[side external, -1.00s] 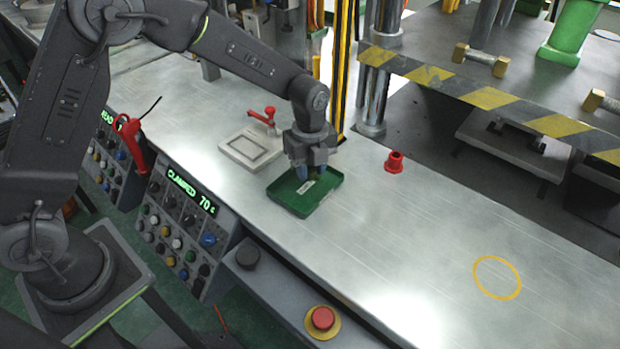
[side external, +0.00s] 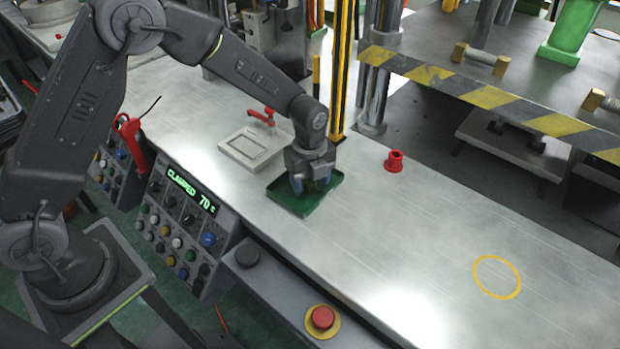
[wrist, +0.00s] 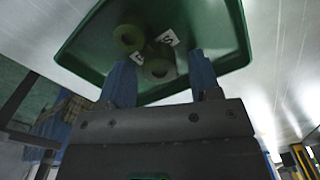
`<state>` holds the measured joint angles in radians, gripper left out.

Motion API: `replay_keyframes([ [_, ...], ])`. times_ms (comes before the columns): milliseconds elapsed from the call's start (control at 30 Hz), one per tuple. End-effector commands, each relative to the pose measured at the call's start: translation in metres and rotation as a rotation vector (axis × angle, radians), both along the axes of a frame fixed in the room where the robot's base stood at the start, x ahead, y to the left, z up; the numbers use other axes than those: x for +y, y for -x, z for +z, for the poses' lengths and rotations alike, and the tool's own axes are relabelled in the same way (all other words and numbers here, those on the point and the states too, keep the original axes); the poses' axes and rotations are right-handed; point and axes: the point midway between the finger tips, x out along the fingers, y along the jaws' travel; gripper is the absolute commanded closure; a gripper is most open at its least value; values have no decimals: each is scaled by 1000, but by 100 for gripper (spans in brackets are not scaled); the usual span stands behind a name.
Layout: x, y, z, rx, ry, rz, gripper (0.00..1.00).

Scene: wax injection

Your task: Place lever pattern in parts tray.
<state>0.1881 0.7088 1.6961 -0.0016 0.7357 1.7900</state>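The green parts tray (side external: 290,203) lies on the steel bench below my gripper (side external: 310,188). In the wrist view the tray (wrist: 228,42) fills the top, with a white label partly covered. The lever pattern (wrist: 128,38), an olive-green piece with round ends, lies over the label inside the tray. Its nearer round end is between the two blue fingers of my gripper (wrist: 161,64). The fingers stand apart with a gap on both sides of the piece. In the side view the fingers reach down into the tray and the pattern cannot be made out.
A pale mould plate (side external: 252,147) with a red clamp handle (side external: 264,116) sits behind and left of the tray. A red bushing (side external: 394,161) stands to the right. A yellow-black post (side external: 341,70) rises close behind my gripper. The bench is clear toward the yellow ring (side external: 497,277).

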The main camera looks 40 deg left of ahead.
Motion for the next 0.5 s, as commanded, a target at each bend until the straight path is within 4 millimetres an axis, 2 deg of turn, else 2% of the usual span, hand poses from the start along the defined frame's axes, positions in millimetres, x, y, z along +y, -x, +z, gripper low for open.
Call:
replay_keyframes([
  [267, 0, 0, 3, -2, 1, 0, 43],
  [367, 0, -1, 13, -3, 0, 0, 43],
  [500, 0, -1, 39, -6, 1, 0, 43],
])
